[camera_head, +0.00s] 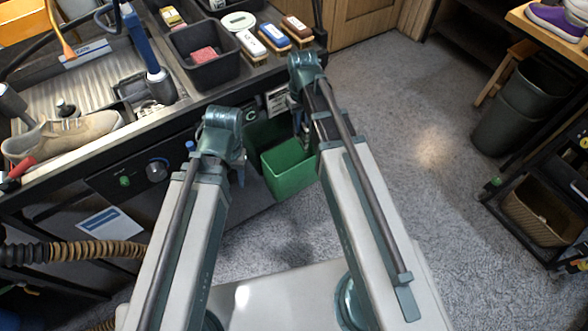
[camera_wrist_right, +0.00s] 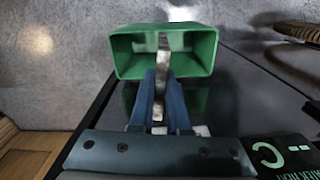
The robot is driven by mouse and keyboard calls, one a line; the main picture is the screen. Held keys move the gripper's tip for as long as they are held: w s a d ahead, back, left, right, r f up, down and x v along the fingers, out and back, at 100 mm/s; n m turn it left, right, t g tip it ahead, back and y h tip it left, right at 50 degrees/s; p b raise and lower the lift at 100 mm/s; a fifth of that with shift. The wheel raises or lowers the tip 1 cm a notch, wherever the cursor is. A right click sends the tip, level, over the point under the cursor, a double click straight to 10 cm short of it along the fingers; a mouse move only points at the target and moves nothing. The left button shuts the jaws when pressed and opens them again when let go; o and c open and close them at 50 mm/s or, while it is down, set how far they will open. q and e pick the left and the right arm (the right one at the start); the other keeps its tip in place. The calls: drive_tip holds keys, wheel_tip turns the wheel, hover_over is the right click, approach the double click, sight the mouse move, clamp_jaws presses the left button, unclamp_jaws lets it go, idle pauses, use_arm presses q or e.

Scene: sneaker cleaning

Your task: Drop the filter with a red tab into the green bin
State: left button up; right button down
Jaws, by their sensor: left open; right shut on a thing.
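The green bin (camera_head: 288,172) stands below the front edge of the workbench; it also shows in the right wrist view (camera_wrist_right: 193,40), with its opening facing the camera. My right gripper (camera_wrist_right: 163,80) is shut on a thin, pale grey-brown thing, seen edge-on, likely the filter (camera_wrist_right: 162,58). It extends beyond the fingertips and overlaps the bin's opening in that view. No red tab shows. In the head view my right gripper (camera_head: 297,115) is above the bin, mostly hidden by its arm. My left gripper (camera_head: 240,174) is open, hanging left of the bin in front of the bench panel.
A workbench carries a pale sneaker (camera_head: 65,135), a black tray with a red block (camera_head: 203,54), and several brushes (camera_head: 272,37). A dark waste bin (camera_head: 515,105) and a rack with a brown basket (camera_head: 540,213) stand at right. The middle floor is clear.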

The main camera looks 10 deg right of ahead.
sight(301, 135)
drive_tip(key=shift+f+b, duration=2.4)
drive_tip(key=shift+f, duration=0.25)
drive_tip(key=c, duration=0.8)
unclamp_jaws()
drive_tip(key=shift+r, duration=0.15)
wheel_tip(301, 135, up, 14)
drive_tip(key=p, duration=1.4)
drive_tip(key=shift+f, duration=0.2)
